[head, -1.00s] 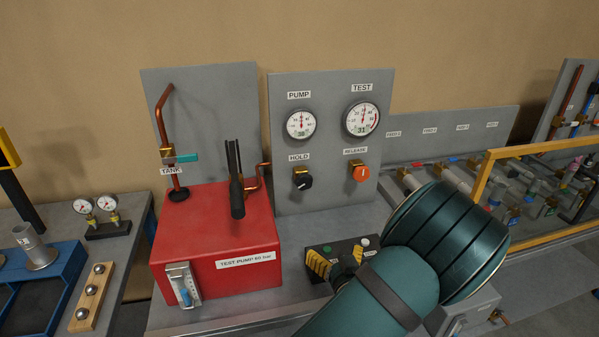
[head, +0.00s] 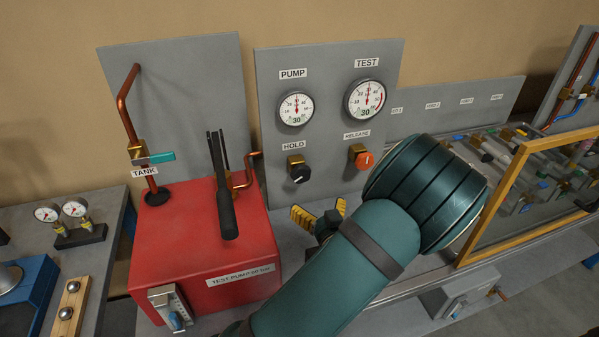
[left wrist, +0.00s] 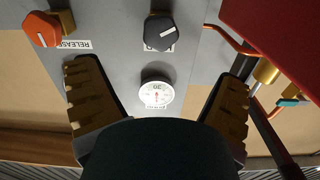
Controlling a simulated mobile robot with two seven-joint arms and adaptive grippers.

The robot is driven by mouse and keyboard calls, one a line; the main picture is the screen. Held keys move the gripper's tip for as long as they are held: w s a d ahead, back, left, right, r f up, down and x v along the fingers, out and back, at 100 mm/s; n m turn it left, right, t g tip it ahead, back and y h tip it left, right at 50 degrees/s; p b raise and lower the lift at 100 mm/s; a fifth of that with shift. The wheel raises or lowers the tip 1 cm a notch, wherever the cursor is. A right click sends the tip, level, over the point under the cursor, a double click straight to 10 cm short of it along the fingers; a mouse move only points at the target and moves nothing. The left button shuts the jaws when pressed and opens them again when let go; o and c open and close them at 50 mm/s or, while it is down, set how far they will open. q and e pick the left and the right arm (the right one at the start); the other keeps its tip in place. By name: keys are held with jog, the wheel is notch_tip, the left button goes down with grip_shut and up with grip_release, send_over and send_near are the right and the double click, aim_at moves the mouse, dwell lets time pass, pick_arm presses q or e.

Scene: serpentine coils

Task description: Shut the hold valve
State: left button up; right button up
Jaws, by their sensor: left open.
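The hold valve is a black knob (head: 299,173) on a brass body under the HOLD label, on the grey gauge panel (head: 330,140). In the left wrist view, upside down, the black knob (left wrist: 160,32) carries a white pointer line lying diagonally. My left gripper (head: 318,218) is open, its yellow-padded fingers just below and in front of the knob, apart from it. In the left wrist view the open fingers (left wrist: 158,75) stand left and right of the knob's column, with nothing between them. My arm hides part of the bench. My right gripper is not in view.
The orange release knob (head: 362,160) sits close right of the hold valve. The red test pump (head: 205,245) with its upright black handle (head: 225,200) stands to the left. PUMP (head: 296,109) and TEST (head: 367,99) gauges sit above. A yellow-framed screen (head: 490,190) stands right.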

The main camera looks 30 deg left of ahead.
aim_at(302, 177)
pick_arm(q)
jog(key=x, duration=1.3)
jog(key=shift+s+p, duration=0.1)
jog(key=shift+p, duration=0.2)
jog(key=c, duration=1.2)
